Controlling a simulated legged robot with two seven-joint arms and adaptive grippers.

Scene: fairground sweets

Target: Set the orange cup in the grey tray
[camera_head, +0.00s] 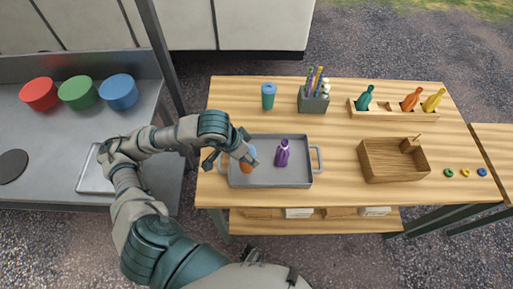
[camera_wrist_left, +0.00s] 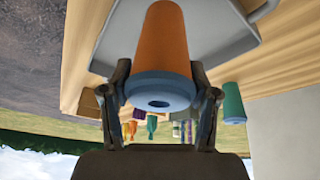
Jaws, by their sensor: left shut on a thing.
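The orange cup (camera_head: 247,165) has a blue top and stands about upright over the left end of the grey tray (camera_head: 270,186). My left gripper (camera_head: 241,149) is shut on it near the blue top. In the left wrist view, turned upside down, the orange cup (camera_wrist_left: 163,48) sits between the two fingers (camera_wrist_left: 161,98), its orange end toward the grey tray (camera_wrist_left: 222,38). I cannot tell if its base touches the tray floor. My right gripper does not show clearly in either view.
A purple bottle (camera_head: 283,153) stands in the tray, right of the cup. A teal cup (camera_head: 268,97) and a grey holder (camera_head: 314,103) stand behind. A wooden box (camera_head: 394,174) is to the right. A wooden rack (camera_head: 390,113) holds bottles. The tray's right end is bare.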

